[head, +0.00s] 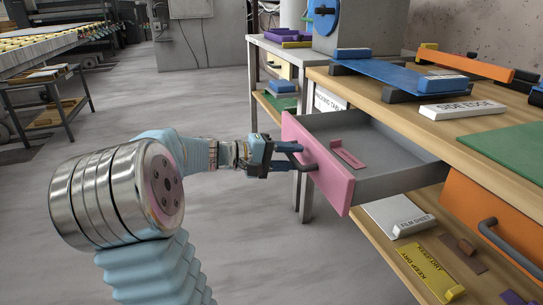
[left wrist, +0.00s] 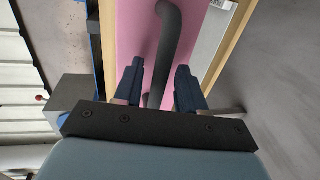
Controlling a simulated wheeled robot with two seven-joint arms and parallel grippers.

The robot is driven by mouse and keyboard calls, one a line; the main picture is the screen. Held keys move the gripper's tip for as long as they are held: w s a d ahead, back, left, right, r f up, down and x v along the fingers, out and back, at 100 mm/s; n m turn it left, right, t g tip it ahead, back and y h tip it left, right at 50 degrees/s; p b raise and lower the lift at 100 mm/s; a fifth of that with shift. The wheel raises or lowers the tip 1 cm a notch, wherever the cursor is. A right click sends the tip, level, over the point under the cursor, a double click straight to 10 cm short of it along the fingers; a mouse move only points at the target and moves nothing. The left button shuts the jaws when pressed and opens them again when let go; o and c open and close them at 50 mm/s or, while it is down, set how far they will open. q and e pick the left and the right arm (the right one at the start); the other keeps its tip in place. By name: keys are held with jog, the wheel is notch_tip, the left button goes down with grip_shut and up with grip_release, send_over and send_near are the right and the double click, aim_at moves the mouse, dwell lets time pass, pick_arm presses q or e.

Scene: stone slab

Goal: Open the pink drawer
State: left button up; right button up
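The pink drawer (head: 318,165) stands pulled well out from under the wooden bench top, its grey inside showing with a small pink piece (head: 347,153) in it. Its dark bar handle (head: 310,166) is on the pink front. My left gripper (head: 280,150) is at this handle, in front of the pink face. In the left wrist view the two blue-black fingers (left wrist: 159,88) stand on either side of the handle (left wrist: 170,42), with gaps visible beside it, so they look open around it. The pink front (left wrist: 137,25) fills the middle there. My right gripper is not in view.
The wooden bench (head: 400,100) carries a blue bar tool (head: 395,75), a white "SIDE EDGE" block (head: 462,109) and a green mat (head: 515,150). An orange drawer (head: 490,215) is at the right, above a lower shelf with several items. The floor left of the drawer is clear.

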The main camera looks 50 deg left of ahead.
pick_arm(q)
jog(key=v, duration=1.3)
jog(key=shift+s, duration=0.1)
